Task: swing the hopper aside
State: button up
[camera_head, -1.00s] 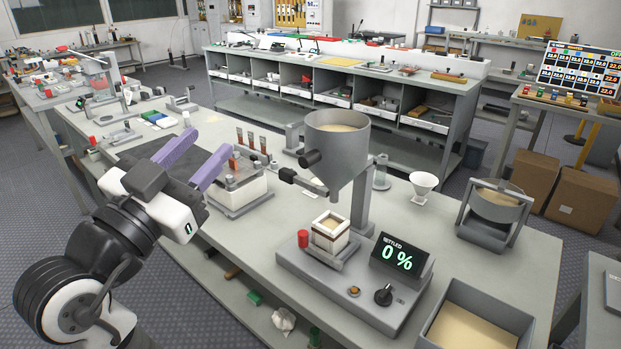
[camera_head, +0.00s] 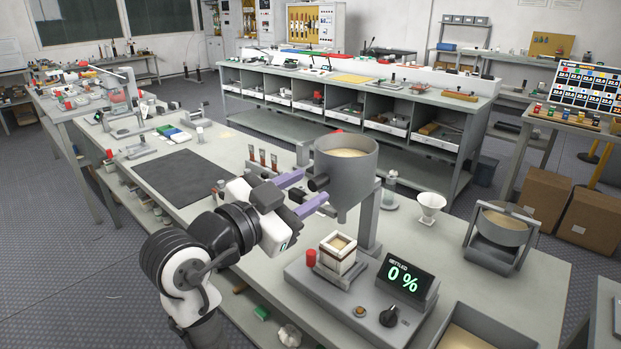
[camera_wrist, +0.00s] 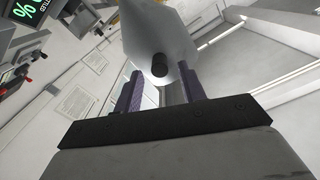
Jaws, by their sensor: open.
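The grey hopper (camera_head: 345,178) is a round, funnel-bottomed bin holding sand-coloured powder, carried on a grey post (camera_head: 370,220). A dark knob (camera_head: 318,182) sticks out from its left side. My gripper (camera_head: 305,190) is open beside the hopper's left side, its two purple fingers pointing toward the knob. In the wrist view, the hopper (camera_wrist: 150,35) is ahead, with its dark knob (camera_wrist: 159,65) between the open fingers (camera_wrist: 163,90). No contact shows. A small square cup (camera_head: 338,253) with powder stands on the base below the hopper.
The grey base carries a display (camera_head: 404,281) reading "SETTLED 0 %", a red button (camera_head: 311,257) and a black dial (camera_head: 388,315). A white funnel (camera_head: 430,204) and a round pan on a stand (camera_head: 500,230) are to the right. A powder tray (camera_head: 480,325) is at front right.

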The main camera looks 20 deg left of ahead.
jog(key=shift+x, duration=1.1)
grip_shut()
